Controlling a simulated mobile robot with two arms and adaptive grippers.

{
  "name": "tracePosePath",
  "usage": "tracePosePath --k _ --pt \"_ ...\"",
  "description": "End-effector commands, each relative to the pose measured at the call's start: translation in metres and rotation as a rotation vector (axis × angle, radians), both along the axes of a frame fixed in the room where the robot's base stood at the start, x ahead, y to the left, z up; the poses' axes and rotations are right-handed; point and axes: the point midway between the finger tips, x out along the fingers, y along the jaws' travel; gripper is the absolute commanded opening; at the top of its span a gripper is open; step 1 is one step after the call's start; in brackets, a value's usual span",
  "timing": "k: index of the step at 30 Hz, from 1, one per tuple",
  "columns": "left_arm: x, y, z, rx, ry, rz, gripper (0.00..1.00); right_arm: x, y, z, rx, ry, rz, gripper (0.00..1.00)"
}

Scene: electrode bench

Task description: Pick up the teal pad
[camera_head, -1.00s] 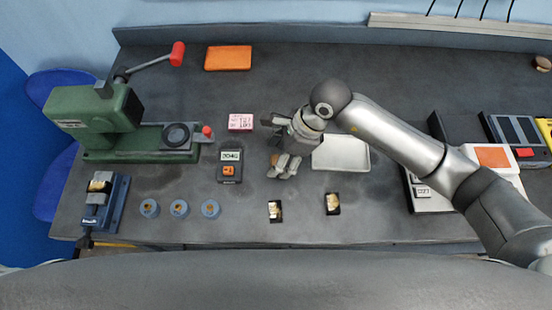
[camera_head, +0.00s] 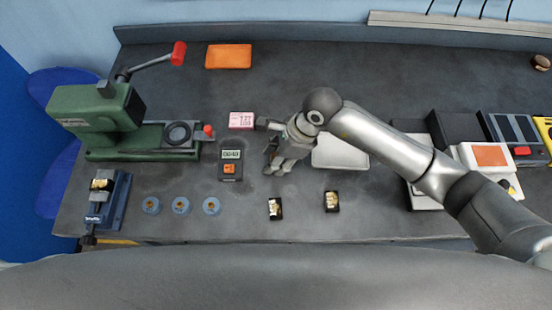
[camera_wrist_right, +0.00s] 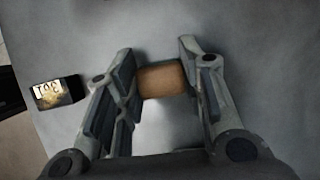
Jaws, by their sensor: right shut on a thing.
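My right gripper (camera_head: 273,165) is low over the middle of the bench, just right of the small meter. In the right wrist view my right gripper (camera_wrist_right: 163,88) is shut on a brown-orange block (camera_wrist_right: 162,80), with a finger on each side of it. The fingers hide this block in the head view. My left gripper is out of view.
A pale tray (camera_head: 345,152) lies right of my gripper. A black meter (camera_head: 230,170) and pink box (camera_head: 241,120) stand to its left. Two small black blocks (camera_head: 275,209) (camera_head: 332,201) lie in front. A green press (camera_head: 95,110) stands at the left.

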Motion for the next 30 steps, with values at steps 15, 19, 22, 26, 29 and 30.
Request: tracePosePath --k 15,19,22,26,29,30 --pt "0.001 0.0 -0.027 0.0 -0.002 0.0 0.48 -0.013 0.0 0.045 0.002 -0.005 0.005 0.17" --pt "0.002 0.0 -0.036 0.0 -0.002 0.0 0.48 -0.035 -0.001 0.07 0.001 -0.008 0.005 0.17" --pt "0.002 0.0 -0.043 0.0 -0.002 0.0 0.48 -0.053 -0.001 0.091 0.002 -0.01 0.006 0.17" --pt "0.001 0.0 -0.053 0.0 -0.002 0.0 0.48 -0.081 -0.002 0.101 0.001 -0.005 0.005 0.17" --pt "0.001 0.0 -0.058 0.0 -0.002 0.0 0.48 -0.099 -0.003 0.109 0.001 -0.006 0.006 0.17" --pt "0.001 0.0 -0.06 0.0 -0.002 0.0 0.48 -0.106 -0.002 0.113 0.003 -0.005 0.005 0.17"
